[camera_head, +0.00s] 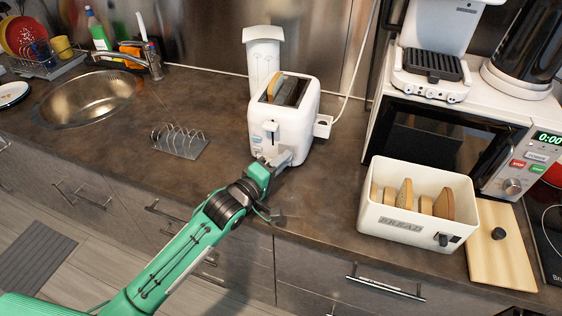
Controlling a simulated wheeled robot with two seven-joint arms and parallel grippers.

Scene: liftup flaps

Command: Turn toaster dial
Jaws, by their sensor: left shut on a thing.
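The white toaster (290,118) stands upright on the dark counter, with a bread slice (277,84) showing in its top slot. Its lever (271,126) is on the front face. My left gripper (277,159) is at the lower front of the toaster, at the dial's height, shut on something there. The dial itself is hidden behind the gripper, so its angle cannot be told. My right gripper is not in view.
A toast rack (179,140) stands left of the toaster. A white bread bin (408,236) with several slices stands at the right, beside a wooden board (497,262). A microwave (445,140) is behind it. A sink (88,98) is at the left. Counter between toaster and bin is clear.

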